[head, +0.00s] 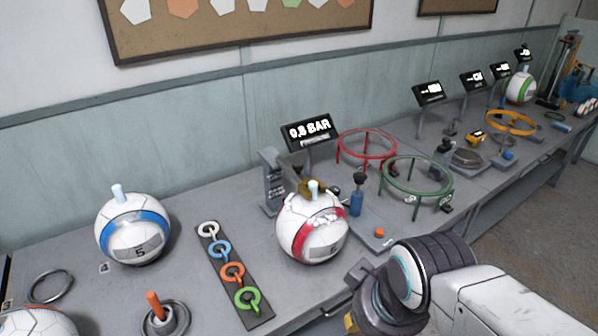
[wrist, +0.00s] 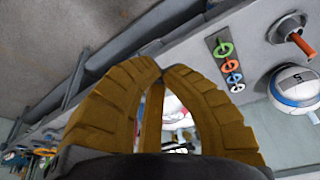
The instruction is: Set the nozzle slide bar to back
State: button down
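The red-banded ball (head: 312,228) sits at the press station at mid-bench, with a small brass-coloured piece (head: 313,187) and a pale nub on top. Behind it stand a grey bracket (head: 272,182) and a display reading 0.8 BAR (head: 310,131). To its right is a blue cylinder (head: 356,203) with a black knob (head: 360,179) above it. I cannot tell which part is the nozzle slide bar. My gripper (wrist: 163,68) has its fingertips together in the wrist view, with nothing seen held.
A strip of coloured rings (head: 232,271), a blue-banded ball (head: 133,228) and an orange peg (head: 156,305) lie left. A red hoop (head: 366,162) and a green hoop (head: 418,190) stand right of the press. The bench front edge is near my arm.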

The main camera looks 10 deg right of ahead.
aim_at(296, 170)
jog(key=i+l+u, duration=0.45)
jog(key=l, duration=0.25)
jog(key=i+l+u, duration=0.25)
jog(key=l, duration=0.15)
